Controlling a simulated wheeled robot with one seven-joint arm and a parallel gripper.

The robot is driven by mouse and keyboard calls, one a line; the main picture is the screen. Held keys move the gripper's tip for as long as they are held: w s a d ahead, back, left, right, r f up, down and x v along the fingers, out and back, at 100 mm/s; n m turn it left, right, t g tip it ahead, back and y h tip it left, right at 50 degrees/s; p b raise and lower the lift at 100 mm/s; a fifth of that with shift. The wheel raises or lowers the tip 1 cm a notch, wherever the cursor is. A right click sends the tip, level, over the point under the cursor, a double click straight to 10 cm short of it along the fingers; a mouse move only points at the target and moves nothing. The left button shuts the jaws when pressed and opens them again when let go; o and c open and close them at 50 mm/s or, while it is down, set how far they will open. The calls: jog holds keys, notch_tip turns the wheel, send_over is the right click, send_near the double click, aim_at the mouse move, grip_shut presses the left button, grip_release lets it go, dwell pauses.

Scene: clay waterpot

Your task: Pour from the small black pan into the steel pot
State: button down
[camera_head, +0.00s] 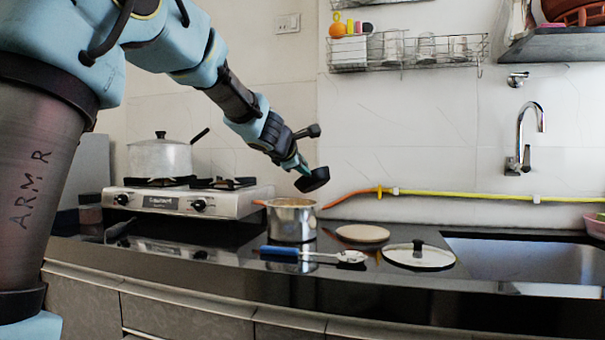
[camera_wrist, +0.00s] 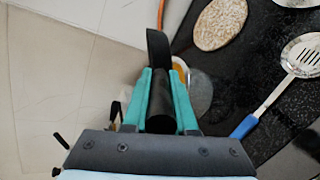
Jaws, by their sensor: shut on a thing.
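The small black pan (camera_head: 314,180) is held in the air above the steel pot and a little right of its middle in the head view. It looks tilted, and its contents cannot be seen. My gripper (camera_head: 298,164) is shut on the pan's handle. In the wrist view my gripper's teal fingers (camera_wrist: 161,76) clasp the dark handle, with the pan (camera_wrist: 157,46) seen nearly edge-on beyond them. The steel pot (camera_head: 291,222) stands upright on the counter; in the wrist view the pot (camera_wrist: 201,96) is partly hidden behind the fingers and handle. No falling stream shows.
A stove (camera_head: 188,201) with a lidded pot (camera_head: 160,158) stands left. A blue-handled slotted spoon (camera_head: 318,254), a round flat board (camera_head: 362,233) and a glass lid (camera_head: 418,256) lie in front and right. The sink (camera_head: 540,258) is far right. A yellow-orange hose (camera_head: 450,194) runs along the wall.

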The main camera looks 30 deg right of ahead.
jog(key=shift+s+d+f+m+t+b, duration=0.1)
jog(key=shift+s+f+m+t+b, duration=0.25)
jog(key=shift+b, duration=0.5)
jog(key=shift+s+d+f+m+t+b, duration=0.15)
jog(key=shift+f+b, duration=0.25)
jog(key=shift+b, duration=0.45)
jog(key=shift+s+f+m+b, duration=0.15)
jog(key=shift+f+m+b, duration=0.2)
jog(key=shift+b, duration=0.7)
jog(key=f+m+b, duration=0.1)
jog(key=b, duration=0.1)
jog(key=f+m+t+b, duration=0.1)
jog(key=b, duration=0.2)
jog(key=shift+s+d+t, duration=0.15)
jog(key=shift+s+t, duration=0.1)
jog(key=shift+t, duration=0.05)
jog(key=shift+r, duration=0.2)
jog(key=shift+m+t, duration=0.4)
jog(key=shift+m, duration=0.15)
notch_tip(320, 180, up, 5)
jog(key=p, duration=0.3)
jog(key=shift+f, duration=0.1)
